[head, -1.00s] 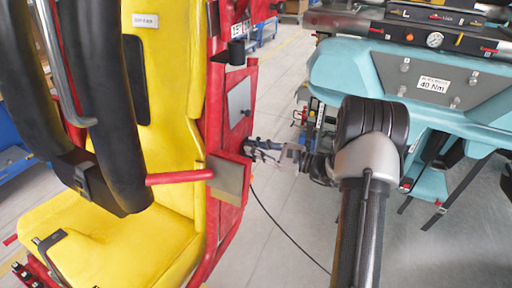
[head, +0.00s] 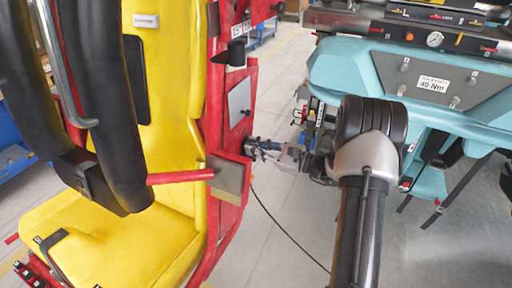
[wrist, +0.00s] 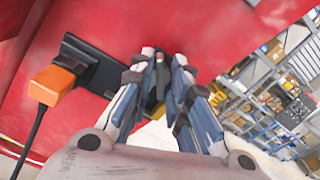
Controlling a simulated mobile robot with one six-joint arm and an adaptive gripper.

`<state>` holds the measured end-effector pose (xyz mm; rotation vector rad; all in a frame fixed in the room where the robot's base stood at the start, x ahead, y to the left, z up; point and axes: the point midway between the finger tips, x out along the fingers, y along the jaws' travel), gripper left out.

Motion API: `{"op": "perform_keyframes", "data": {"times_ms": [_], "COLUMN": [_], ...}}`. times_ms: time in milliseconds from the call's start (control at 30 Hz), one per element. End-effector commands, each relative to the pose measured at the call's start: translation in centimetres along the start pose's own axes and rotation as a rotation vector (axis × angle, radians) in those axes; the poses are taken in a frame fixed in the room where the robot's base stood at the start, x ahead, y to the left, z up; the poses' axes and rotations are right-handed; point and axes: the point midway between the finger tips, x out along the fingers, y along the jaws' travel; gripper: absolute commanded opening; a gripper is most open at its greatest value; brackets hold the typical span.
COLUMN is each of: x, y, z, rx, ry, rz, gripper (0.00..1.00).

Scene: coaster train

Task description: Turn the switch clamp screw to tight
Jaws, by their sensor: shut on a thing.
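In the head view my gripper (head: 255,148) is at the side of the red seat frame (head: 231,140), just above a grey and red block. In the wrist view my gripper (wrist: 162,84) is shut on a small dark part, which I take to be the clamp screw (wrist: 156,82). The fingers hide most of it, so its turn angle cannot be read. A black switch bracket (wrist: 90,64) runs along the red panel, its right end passing behind the fingers. An orange plug (wrist: 51,85) with a black cable sits at the bracket's left end.
The yellow seat (head: 165,100) with black restraints fills the left of the head view. A teal car body (head: 350,70) with a 40 Nm label stands at the right, close to my arm. A thin black cable (head: 283,230) hangs down to the open grey floor.

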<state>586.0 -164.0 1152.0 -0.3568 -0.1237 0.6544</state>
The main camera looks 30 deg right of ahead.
Motion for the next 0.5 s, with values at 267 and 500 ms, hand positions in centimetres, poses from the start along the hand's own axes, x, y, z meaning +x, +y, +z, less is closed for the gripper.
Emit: {"op": "perform_keyframes", "data": {"times_ms": [267,500], "x": [-0.08,-0.08], "y": [0.24,0.27], "z": [-0.39,-0.42], "rx": [0.024,0.04], "ry": [0.008,0.008], "rz": [0.002,0.003], "gripper": [0.0,0.0]}}
